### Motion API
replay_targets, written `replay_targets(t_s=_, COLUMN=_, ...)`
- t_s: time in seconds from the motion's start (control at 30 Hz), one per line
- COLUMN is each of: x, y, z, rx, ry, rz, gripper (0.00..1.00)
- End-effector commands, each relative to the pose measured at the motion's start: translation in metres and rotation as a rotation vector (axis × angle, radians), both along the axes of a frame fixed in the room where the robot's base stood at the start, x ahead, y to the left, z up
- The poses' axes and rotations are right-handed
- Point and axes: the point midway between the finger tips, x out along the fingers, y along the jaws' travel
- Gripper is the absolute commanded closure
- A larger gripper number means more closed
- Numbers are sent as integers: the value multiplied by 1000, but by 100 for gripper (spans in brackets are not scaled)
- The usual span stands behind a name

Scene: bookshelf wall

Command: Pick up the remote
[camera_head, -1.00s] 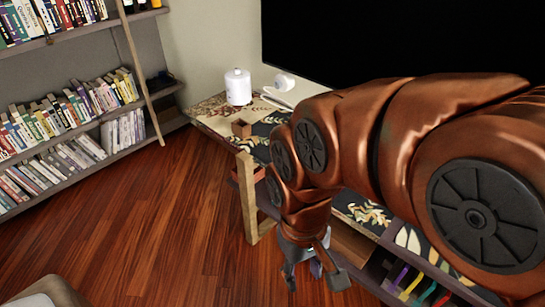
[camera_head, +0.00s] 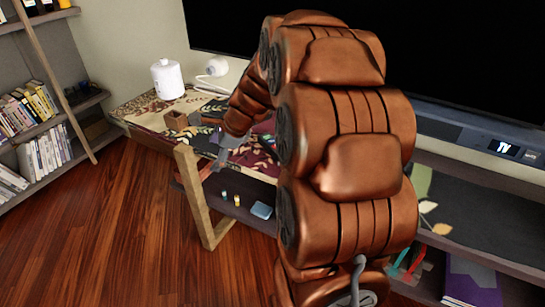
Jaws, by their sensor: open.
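I cannot make out a remote for certain in the head view. My gripper (camera_head: 216,154) is small and partly hidden behind my copper arm. It is open, over the left part of the patterned table (camera_head: 140,112), near its front edge. I see nothing held in it. My arm hides the middle of the table top.
A white canister (camera_head: 167,79), a white rounded device (camera_head: 214,68) and a small brown box (camera_head: 176,121) stand on the table's left end. A shelf below holds a blue item (camera_head: 261,210). A large black screen (camera_head: 450,50) stands behind. The wooden floor (camera_head: 120,230) at left is clear.

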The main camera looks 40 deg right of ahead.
Motion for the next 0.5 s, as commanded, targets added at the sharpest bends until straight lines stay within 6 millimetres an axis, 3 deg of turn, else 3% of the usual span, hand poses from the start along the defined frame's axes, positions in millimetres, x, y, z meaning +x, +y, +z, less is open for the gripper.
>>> replay_targets(t_s=0.03, x=11, y=-33, z=-23, rx=49, ry=-12, rz=-139, gripper=17)
replay_targets(t_s=0.13, x=27, y=-94, z=-44, rx=152, ry=-46, rz=-407, gripper=17)
replay_targets(t_s=0.3, x=31, y=-187, z=-76, rx=306, ry=-104, rz=-788, gripper=17)
replay_targets(t_s=0.4, x=27, y=-227, z=-88, rx=370, ry=-135, rz=-942, gripper=17)
replay_targets(t_s=0.5, x=23, y=-251, z=-94, rx=410, ry=-155, rz=-1035, gripper=17)
